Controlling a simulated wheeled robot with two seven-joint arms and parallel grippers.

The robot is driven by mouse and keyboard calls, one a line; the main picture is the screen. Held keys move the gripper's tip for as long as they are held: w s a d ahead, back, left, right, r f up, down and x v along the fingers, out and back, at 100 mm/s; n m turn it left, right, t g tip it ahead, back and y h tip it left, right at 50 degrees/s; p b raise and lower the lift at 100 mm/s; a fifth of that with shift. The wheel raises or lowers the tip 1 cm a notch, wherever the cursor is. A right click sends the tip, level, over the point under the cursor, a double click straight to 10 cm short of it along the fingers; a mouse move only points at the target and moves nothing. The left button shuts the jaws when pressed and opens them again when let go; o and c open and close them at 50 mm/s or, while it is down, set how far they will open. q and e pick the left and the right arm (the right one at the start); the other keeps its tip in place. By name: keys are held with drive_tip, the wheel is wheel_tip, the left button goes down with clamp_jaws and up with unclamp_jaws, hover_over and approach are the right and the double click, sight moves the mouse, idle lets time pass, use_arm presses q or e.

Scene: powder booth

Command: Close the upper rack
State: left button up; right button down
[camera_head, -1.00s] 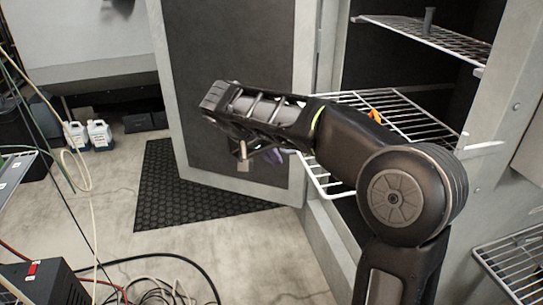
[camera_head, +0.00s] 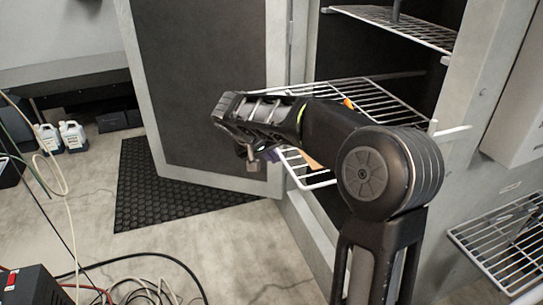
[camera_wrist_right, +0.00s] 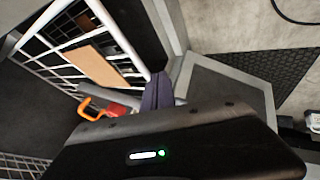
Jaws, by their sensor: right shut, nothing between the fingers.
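The booth cabinet is open and holds two white wire racks. The higher rack (camera_head: 408,27) sits at the top of the opening. The lower one (camera_head: 402,98) sticks out past the front of the opening, partly hidden behind my right arm. My right gripper (camera_head: 252,162) is shut and empty, just left of the front edge of the protruding rack. Its purple fingers (camera_wrist_right: 156,92) show in the right wrist view close to that rack's wire edge (camera_wrist_right: 128,45); I cannot tell whether they touch. My left gripper is out of view.
The protruding rack carries a tan flat piece (camera_wrist_right: 102,68) and an orange-handled item (camera_wrist_right: 88,108). The cabinet door (camera_head: 205,80) stands open at left, above a black mat (camera_head: 150,195). Another wire rack (camera_head: 505,235) is at lower right. Cables (camera_head: 140,292) lie on the floor.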

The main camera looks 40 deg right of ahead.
drive_tip(key=shift+d, duration=0.1)
drive_tip(key=s+d, duration=0.2)
drive_tip(key=d, duration=0.3)
drive_tip(key=s+d, duration=0.2)
drive_tip(key=d, duration=0.4)
drive_tip(key=s+d, duration=0.2)
drive_tip(key=d, duration=0.4)
drive_tip(key=shift+s+d+r, duration=0.15)
drive_tip(key=shift+d, duration=0.05)
drive_tip(key=s+d+p, duration=0.2)
drive_tip(key=d, duration=0.3)
drive_tip(key=s+d+p, duration=0.2)
drive_tip(key=d+p, duration=0.1)
drive_tip(key=d, duration=0.3)
drive_tip(key=s+d+p, duration=0.2)
drive_tip(key=d, duration=0.4)
drive_tip(key=shift+d+p, duration=0.1)
drive_tip(key=shift+p, duration=0.3)
drive_tip(key=shift+d, duration=0.2)
drive_tip(key=shift+s+r, duration=0.1)
